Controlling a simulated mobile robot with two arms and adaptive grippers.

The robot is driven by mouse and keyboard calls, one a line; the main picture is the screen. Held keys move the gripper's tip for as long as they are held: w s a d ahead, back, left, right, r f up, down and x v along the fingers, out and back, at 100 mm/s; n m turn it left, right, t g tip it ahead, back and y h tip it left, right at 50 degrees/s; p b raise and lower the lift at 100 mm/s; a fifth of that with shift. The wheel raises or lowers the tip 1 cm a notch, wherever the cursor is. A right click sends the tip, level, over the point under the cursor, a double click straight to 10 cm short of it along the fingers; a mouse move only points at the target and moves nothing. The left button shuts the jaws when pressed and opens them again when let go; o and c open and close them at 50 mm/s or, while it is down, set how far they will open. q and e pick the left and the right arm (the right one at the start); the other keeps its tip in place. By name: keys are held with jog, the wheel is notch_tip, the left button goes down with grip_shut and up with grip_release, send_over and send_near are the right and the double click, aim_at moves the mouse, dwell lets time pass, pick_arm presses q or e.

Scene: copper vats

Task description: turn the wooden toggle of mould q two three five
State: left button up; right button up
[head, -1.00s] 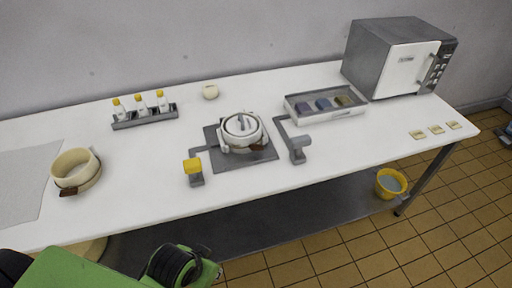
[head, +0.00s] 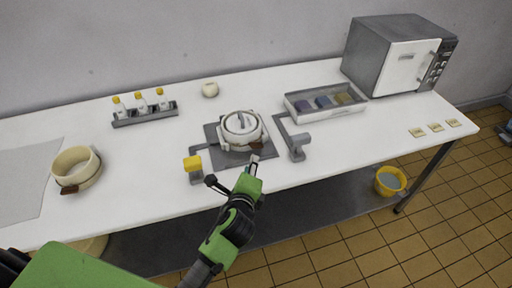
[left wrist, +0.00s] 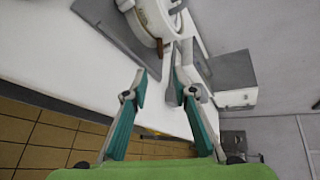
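A white round mould (head: 240,131) with a lid sits on a grey plate (head: 213,134) in the middle of the table. Its brown wooden toggle (head: 257,146) is at its front right; the mould (left wrist: 155,18) and toggle (left wrist: 160,47) also show in the left wrist view. A cream ring-shaped mould (head: 76,166) with a brown toggle (head: 69,191) stands at the left. I cannot read a number on either. My left gripper (head: 254,162) is just in front of the white mould's toggle. In the left wrist view it (left wrist: 158,80) is open and empty, fingers apart. My right gripper is not in view.
A yellow-topped post (head: 194,168) and a grey post (head: 299,147) flank the plate. A bottle rack (head: 145,116), a small cream pot (head: 210,89), a tray of coloured blocks (head: 337,112) and an oven (head: 400,55) stand behind.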

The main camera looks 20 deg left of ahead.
aim_at(256, 146)
pick_arm(q)
jog(key=x, duration=1.3)
jog(key=shift+w+a+f, duration=0.1)
jog(key=shift+w, duration=0.15)
grip_shut()
